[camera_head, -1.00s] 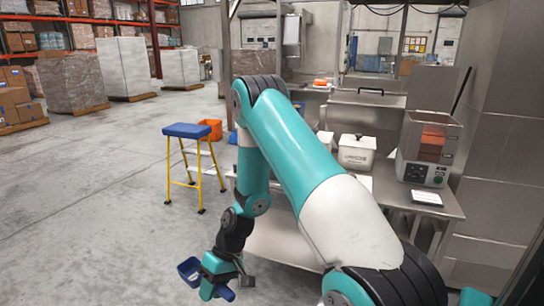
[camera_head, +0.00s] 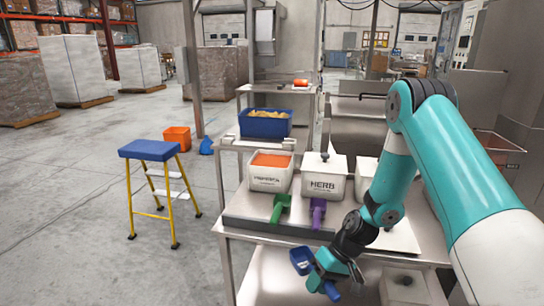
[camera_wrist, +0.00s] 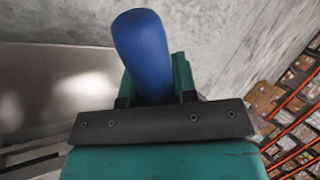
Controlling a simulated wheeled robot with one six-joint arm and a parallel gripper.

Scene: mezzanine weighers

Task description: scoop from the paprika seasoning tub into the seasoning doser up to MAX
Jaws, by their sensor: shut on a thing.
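The white paprika tub (camera_head: 266,184) stands open on the steel bench, filled with orange-red powder; its label is only partly readable. My gripper (camera_head: 316,268) is shut on a blue scoop (camera_head: 301,259), in front of the bench edge and lower right of the tub, apart from it. In the wrist view the scoop's blue handle (camera_wrist: 143,50) sits between the teal fingers. Whether the scoop bowl holds anything cannot be told. The seasoning doser (camera_head: 499,148) shows only as a reddish hopper part at the right; my arm hides the rest, including any MAX mark.
A lidded HERB tub (camera_head: 323,187) stands right of the paprika tub, another white tub (camera_head: 365,170) partly behind my arm. A green scoop (camera_head: 280,208) and a purple scoop (camera_head: 318,211) lie before them.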

